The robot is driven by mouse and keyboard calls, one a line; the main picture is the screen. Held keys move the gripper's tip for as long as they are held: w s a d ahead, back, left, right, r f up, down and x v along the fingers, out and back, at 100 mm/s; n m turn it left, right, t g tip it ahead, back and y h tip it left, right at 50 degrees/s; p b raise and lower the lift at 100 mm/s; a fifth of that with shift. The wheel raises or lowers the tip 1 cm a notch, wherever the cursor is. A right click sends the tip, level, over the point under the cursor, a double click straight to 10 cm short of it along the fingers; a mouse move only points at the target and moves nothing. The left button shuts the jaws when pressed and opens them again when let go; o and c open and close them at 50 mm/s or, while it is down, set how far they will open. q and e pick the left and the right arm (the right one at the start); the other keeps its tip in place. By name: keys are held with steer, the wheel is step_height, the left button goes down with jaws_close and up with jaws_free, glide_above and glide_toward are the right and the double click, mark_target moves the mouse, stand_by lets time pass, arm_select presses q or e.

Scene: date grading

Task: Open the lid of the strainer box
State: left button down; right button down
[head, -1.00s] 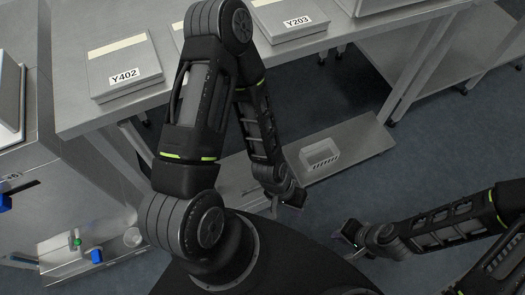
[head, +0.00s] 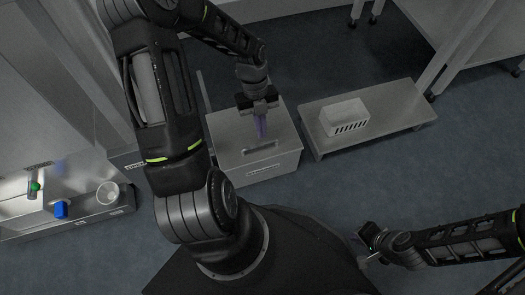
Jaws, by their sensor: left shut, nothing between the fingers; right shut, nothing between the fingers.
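The strainer box, a grey box (head: 255,174) with a label on its front, stands on the floor at the centre of the head view. Its flat grey lid (head: 228,135) lies closed on top, with a slot-like handle (head: 261,148) near the front edge. My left gripper (head: 261,134) is shut and empty, pointing down over the lid just behind the handle. I cannot tell whether its fingertips touch the lid. They hide part of the lid's middle. My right gripper (head: 366,246) is shut and empty at the lower right, well away from the box.
A low grey shelf (head: 390,118) with a white slotted basket (head: 345,118) stands right of the box. At left, a metal unit (head: 75,223) carries a blue part (head: 61,209), a green knob (head: 35,187) and a white cup (head: 108,193). Floor is clear in front of the shelf.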

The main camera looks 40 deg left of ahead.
arm_select(q)
steer(key=shift+r, duration=0.1)
steer(key=b, duration=0.6)
glide_above(261, 153)
steer(key=d, duration=0.1)
steer(key=f, duration=1)
steer(key=shift+s+d+f, duration=0.1)
steer(key=shift+s+f, duration=0.1)
steer(key=shift+s, duration=0.2)
steer(key=shift+w+a, duration=0.2)
steer(key=shift+a, duration=0.1)
steer(key=shift+w+a, duration=0.15)
steer(key=shift+a, duration=0.1)
steer(key=shift+a+r, duration=0.1)
